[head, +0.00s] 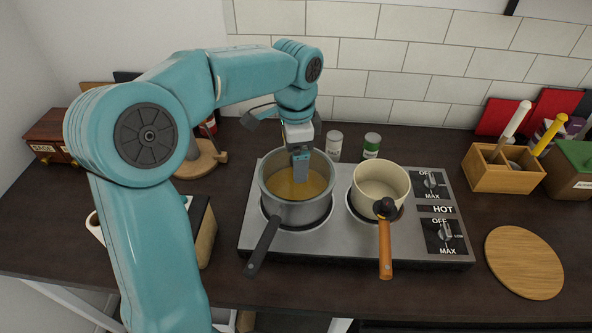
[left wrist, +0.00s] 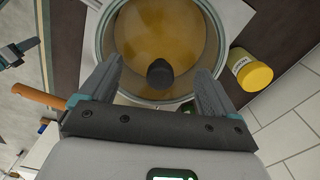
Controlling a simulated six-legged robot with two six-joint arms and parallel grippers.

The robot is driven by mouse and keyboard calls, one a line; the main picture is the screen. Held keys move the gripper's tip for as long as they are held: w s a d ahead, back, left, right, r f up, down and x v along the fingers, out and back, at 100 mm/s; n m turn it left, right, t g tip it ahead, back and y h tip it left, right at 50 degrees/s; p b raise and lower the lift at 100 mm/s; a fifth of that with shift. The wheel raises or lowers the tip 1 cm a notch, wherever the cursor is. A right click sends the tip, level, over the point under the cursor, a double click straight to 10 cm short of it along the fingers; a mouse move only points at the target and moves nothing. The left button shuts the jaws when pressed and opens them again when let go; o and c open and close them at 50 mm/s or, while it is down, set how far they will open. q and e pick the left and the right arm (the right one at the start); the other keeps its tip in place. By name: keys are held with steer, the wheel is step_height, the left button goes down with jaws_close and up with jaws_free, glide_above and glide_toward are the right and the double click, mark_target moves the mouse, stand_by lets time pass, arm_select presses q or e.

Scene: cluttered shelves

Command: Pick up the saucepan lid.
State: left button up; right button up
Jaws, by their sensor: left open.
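The saucepan lid (left wrist: 132,38) looks like clear glass with a pale rim and a dark round knob (left wrist: 160,74). It lies on the grey saucepan (head: 296,211), whose orange-brown contents show through. In the head view my left gripper (head: 300,175) points down over the middle of the lid and hides the knob. In the left wrist view my left gripper (left wrist: 160,88) is open and empty, with the knob between and a little beyond its fingers, apart from both. A teal and dark part, probably my right gripper (left wrist: 16,50), shows at the left edge of that view.
A cream saucepan (head: 381,184) with an orange handle stands on the right burner of the hotplate (head: 343,245). Two spice jars (head: 371,145) stand behind. A yellow-lidded jar (left wrist: 252,73) stands beside the grey saucepan. A round board (head: 524,262) lies right.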

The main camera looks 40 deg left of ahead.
arm_select(q)
steer(key=shift+w+f, duration=0.2)
steer(key=shift+f, duration=0.55)
steer(key=shift+s, duration=0.2)
steer(key=shift+d, duration=0.1)
jaws_close()
